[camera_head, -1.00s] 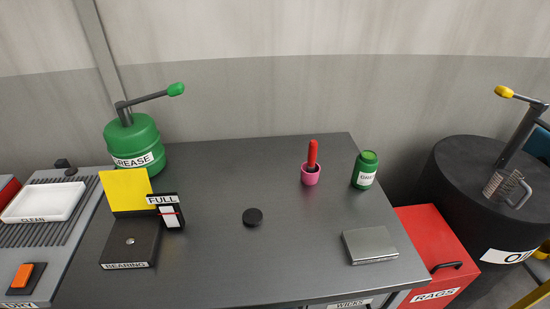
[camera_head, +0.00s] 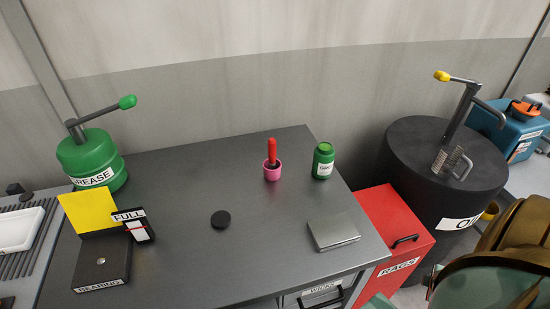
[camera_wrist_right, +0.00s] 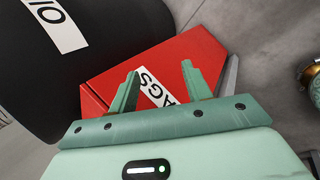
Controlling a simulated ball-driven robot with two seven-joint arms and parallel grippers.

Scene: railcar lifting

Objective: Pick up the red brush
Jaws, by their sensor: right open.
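The red brush (camera_head: 272,152) stands upright, handle up, in a small pink cup (camera_head: 272,173) near the back of the grey table. Its lower end is hidden in the cup. My right gripper (camera_wrist_right: 158,82) is open and empty in the right wrist view, with the red rags box behind its fingers. In the head view my right arm shows at the lower right, well away from the brush. My left gripper is not in view.
A green jar (camera_head: 323,161) stands right of the cup. A flat grey box (camera_head: 333,232) and a black puck (camera_head: 221,219) lie nearer. Right of the table are the red rags box (camera_head: 398,222) and the black oil drum (camera_head: 420,150). A green grease pump (camera_head: 91,160) stands left.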

